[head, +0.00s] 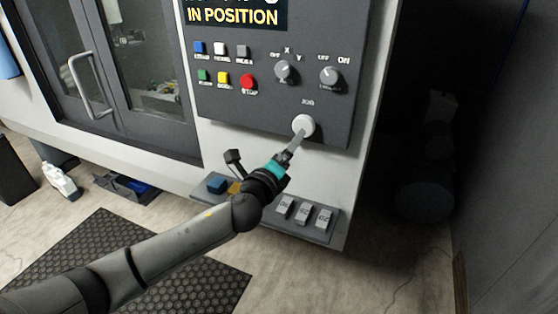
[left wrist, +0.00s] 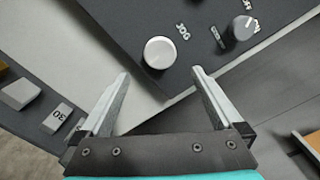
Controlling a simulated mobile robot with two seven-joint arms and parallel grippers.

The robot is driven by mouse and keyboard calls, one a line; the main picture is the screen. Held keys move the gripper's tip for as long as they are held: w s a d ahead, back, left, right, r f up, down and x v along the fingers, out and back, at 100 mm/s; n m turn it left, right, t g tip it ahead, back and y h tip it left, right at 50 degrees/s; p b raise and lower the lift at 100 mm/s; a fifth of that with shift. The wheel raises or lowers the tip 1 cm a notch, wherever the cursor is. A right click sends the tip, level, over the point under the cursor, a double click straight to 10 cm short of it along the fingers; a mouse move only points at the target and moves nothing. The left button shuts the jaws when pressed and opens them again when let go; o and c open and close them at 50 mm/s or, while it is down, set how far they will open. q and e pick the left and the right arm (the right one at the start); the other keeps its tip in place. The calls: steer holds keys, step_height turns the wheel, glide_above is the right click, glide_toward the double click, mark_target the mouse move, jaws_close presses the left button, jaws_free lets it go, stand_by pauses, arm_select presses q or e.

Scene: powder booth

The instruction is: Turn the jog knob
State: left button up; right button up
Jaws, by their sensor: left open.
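The jog knob (head: 304,126) is a round white knob under the JOG label, low on the dark control panel (head: 225,112). In the left wrist view the knob (left wrist: 159,53) lies ahead of and between the two fingers, beyond their tips. My left gripper (head: 298,139) reaches up to the knob from below left in the head view. In the left wrist view my left gripper (left wrist: 160,76) is open, with nothing between its fingers. The head view does not show clearly whether a finger touches the knob. My right gripper is not in view.
Two grey selector knobs (head: 286,72) (head: 330,77) and coloured buttons, including a red stop button (head: 249,83), sit above the jog knob. A ledge with grey blocks (head: 304,214) lies below. A door handle (head: 91,86) is at left.

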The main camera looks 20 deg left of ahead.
arm_select(q)
steer(key=s, duration=0.5)
steer(key=shift+a, duration=0.1)
steer(key=shift+f, duration=0.1)
stand_by(0.3)
